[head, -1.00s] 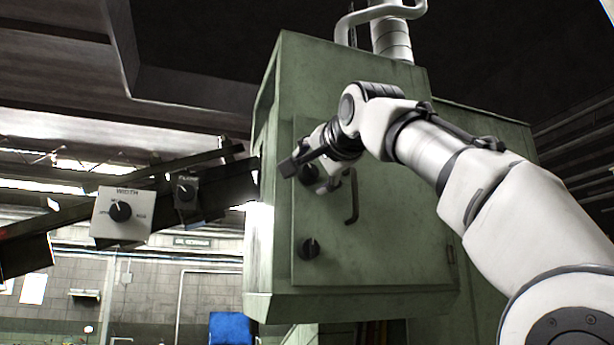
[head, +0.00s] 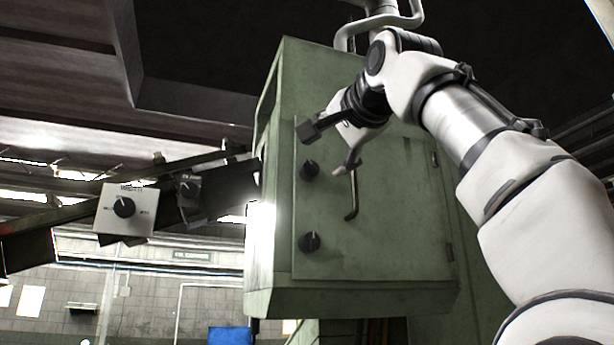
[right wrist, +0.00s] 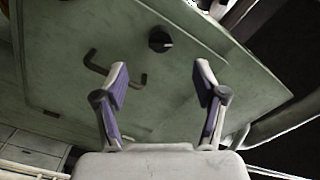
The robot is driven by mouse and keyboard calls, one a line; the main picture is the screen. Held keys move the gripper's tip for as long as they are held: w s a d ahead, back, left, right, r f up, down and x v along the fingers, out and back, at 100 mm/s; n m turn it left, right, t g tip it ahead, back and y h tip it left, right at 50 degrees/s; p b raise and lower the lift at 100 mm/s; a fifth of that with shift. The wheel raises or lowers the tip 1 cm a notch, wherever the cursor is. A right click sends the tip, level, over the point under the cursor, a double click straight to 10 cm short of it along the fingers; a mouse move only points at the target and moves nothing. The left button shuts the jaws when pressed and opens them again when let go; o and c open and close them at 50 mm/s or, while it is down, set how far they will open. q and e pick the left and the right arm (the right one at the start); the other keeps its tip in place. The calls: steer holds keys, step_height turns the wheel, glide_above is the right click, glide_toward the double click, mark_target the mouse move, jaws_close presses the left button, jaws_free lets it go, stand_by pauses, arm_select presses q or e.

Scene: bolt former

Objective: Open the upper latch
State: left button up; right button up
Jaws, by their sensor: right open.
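The upper latch (head: 310,170) is a round black knob with a pale pointer mark, on the left side of the green cabinet door. A similar lower latch (head: 309,243) sits below it. My right gripper (head: 348,165) is open and empty in front of the door, up and right of the upper latch and apart from it. In the right wrist view its two purple-padded fingers (right wrist: 162,80) are spread wide. One black knob (right wrist: 160,39) shows beyond them; I cannot tell which latch it is. My left gripper is not in view.
A dark bent handle (head: 352,195) stands out from the door just below my right gripper; it also shows beside a finger in the right wrist view (right wrist: 110,72). A WIDTH dial box (head: 124,209) hangs on a dark beam at left. Pipes rise above the cabinet.

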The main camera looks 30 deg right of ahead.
mark_target(313, 167)
steer(key=w+m+p, duration=0.1)
steer(key=w+m, duration=0.1)
steer(key=w+d+m+p, duration=0.1)
steer(key=w+m+p, duration=0.1)
steer(key=m, duration=0.1)
steer(key=w+r+m+p, duration=0.1)
steer(key=w+m+p, duration=0.1)
steer(key=w+m, duration=0.1)
steer(key=shift+w+d, duration=0.1)
steer(key=shift+d, duration=0.25)
steer(key=shift+w+d+f+n+b, duration=0.1)
steer(key=shift+w+f+n+b, duration=0.25)
steer(key=shift+f+n, duration=0.1)
steer(key=shift+d+f+n, duration=0.1)
steer(key=shift+n, duration=1.85)
steer(key=shift+s+a+n, duration=0.2)
steer(key=shift+n, duration=1)
steer(key=shift+w, duration=0.1)
